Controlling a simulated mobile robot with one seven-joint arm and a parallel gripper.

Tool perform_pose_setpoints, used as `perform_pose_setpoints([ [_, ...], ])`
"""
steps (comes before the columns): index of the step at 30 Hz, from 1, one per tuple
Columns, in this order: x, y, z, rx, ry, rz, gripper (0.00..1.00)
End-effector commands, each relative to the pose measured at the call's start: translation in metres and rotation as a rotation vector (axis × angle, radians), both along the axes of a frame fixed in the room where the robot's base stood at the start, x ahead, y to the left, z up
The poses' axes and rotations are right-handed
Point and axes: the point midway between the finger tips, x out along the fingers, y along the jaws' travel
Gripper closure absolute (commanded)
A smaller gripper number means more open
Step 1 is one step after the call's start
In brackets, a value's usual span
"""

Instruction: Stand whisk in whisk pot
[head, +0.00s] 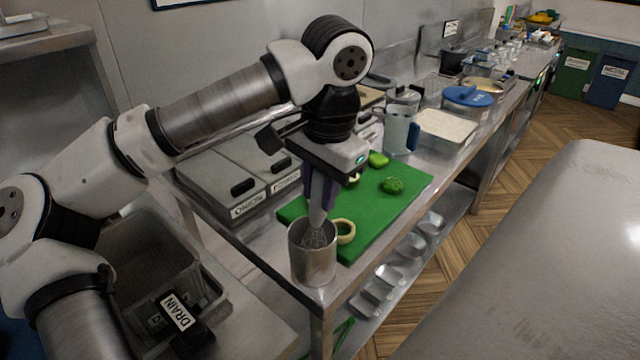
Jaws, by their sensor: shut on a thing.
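The whisk (318,218) is held upright by my gripper (320,185), which is shut on its handle and points straight down. The whisk pot (312,262) is a metal cylinder at the near corner of the steel counter. The whisk's wire end is at the pot's mouth and appears to be inside the rim; its lower part is hidden by the pot wall. I cannot tell whether the whisk touches the bottom.
A green cutting board (385,215) beside the pot holds green pieces (392,185) and a pale ring (345,231). A clear jug (398,132) and a white-filled tray (446,127) stand behind. Lidded containers (222,183) lie left; a drain basin (150,262) is near left.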

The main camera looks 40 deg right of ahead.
Motion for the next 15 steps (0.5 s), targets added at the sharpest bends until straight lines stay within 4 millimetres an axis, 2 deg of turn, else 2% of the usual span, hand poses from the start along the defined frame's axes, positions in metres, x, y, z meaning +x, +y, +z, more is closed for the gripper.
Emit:
perform_pose_setpoints([
  [8, -0.0001, 0.0, -0.0003, 0.0, 0.0, 0.0, 0.99],
  [9, -0.0001, 0.0, -0.0003, 0.0, 0.0, 0.0, 0.71],
  [13, -0.0001, 0.0, -0.0003, 0.0, 0.0, 0.0, 0.54],
  [15, -0.0001, 0.0, -0.0003, 0.0, 0.0, 0.0, 0.5],
])
